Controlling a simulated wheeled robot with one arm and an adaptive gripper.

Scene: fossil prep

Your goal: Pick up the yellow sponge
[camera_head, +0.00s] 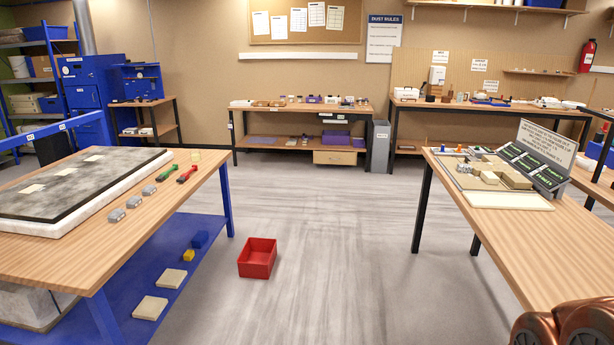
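A small yellow block (189,255), which may be the yellow sponge, lies on the blue lower shelf (178,225) of the left table. A blue block (200,239) is just behind it. It is too small in view to tell its texture. My gripper is not in view. Only a copper-coloured rounded part, which looks like part of my arm, shows at the bottom right corner.
The left table (150,210) stands above the shelf, with a blue leg (227,200) near the shelf's far corner. Two beige slabs lie nearer on the shelf. A red bin (257,258) stands on the floor to the right. The floor (340,240) between the tables is otherwise clear.

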